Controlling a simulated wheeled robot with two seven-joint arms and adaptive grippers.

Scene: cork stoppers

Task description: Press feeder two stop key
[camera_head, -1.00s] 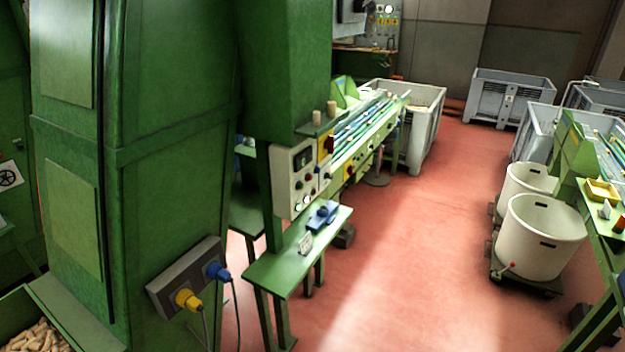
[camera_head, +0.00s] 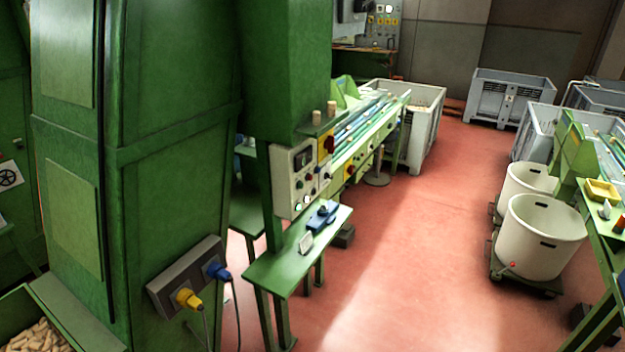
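A white control panel (camera_head: 298,184) with a small dark display and several keys and knobs is fixed to the green machine, above a small green table (camera_head: 290,262). A yellow plate with a red knob (camera_head: 327,146) sits at its upper right. More small controls run along the side of the sloped feeder (camera_head: 366,140) behind it. The key labels are too small to read, so I cannot tell which is the feeder two stop key. Neither of my grippers is in view.
Yellow and blue plugs (camera_head: 188,298) with hanging cables stick out from the machine at lower left. White tubs (camera_head: 540,238) stand at right. The red floor (camera_head: 430,240) between is clear.

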